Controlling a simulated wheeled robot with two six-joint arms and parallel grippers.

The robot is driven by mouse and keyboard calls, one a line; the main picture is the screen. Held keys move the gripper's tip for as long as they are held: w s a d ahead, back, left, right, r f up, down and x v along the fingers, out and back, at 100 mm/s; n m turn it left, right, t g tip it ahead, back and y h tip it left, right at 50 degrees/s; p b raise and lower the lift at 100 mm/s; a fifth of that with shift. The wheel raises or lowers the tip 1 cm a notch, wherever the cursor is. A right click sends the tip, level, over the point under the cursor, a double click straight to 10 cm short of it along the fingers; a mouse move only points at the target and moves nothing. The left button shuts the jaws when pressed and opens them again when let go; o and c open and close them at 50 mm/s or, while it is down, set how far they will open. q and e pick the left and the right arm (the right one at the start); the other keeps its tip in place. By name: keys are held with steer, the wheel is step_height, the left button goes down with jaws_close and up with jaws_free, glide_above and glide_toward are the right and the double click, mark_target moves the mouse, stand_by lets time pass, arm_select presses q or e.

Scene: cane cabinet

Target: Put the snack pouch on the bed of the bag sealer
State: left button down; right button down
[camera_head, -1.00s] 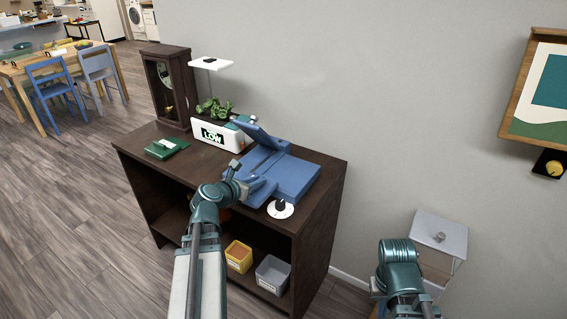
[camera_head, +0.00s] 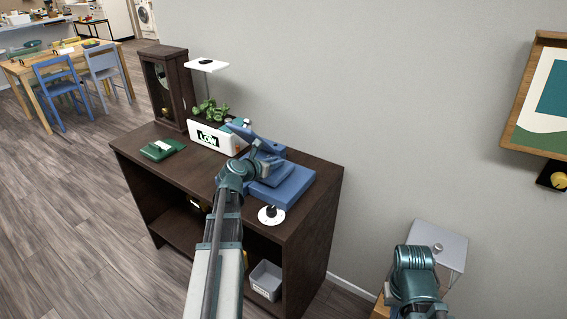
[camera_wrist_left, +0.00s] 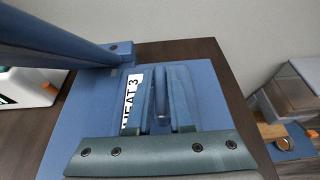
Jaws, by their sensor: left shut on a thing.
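The blue bag sealer (camera_head: 291,188) stands on the cabinet top, its arm raised. In the left wrist view its bed (camera_wrist_left: 92,112) carries a white label reading "HEAT 3", partly covered, and the raised arm (camera_wrist_left: 45,38) crosses the upper left. My left gripper (camera_wrist_left: 165,98) is over the bed, shut on a narrow blue thing that is hard to make out between the fingers; I cannot tell whether it is the snack pouch. In the head view my left gripper (camera_head: 252,165) overlaps the sealer's left part. A flat green packet (camera_head: 163,149) lies left on the cabinet.
The dark cabinet (camera_head: 190,165) also holds a white box (camera_head: 214,138) marked "LOW", a plant (camera_head: 210,110), a clock (camera_head: 168,88) and a white round disc (camera_head: 271,216). A grey bin (camera_head: 266,280) sits on the lower shelf. The wall is close behind.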

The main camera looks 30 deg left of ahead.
arm_select(q)
steer(key=shift+w, duration=1.1)
steer(key=shift+s+d+f+b, duration=0.1)
steer(key=shift+d+f+b, duration=0.15)
steer(key=shift+f+b, duration=0.65)
steer(key=shift+s+a+r, duration=0.15)
steer(key=shift+s+a, duration=0.15)
steer(key=shift+w+d, duration=0.1)
steer(key=shift+d, duration=0.05)
steer(key=shift+f, duration=0.2)
steer(key=c, duration=0.8)
jaws_free()
steer(key=shift+r, duration=0.1)
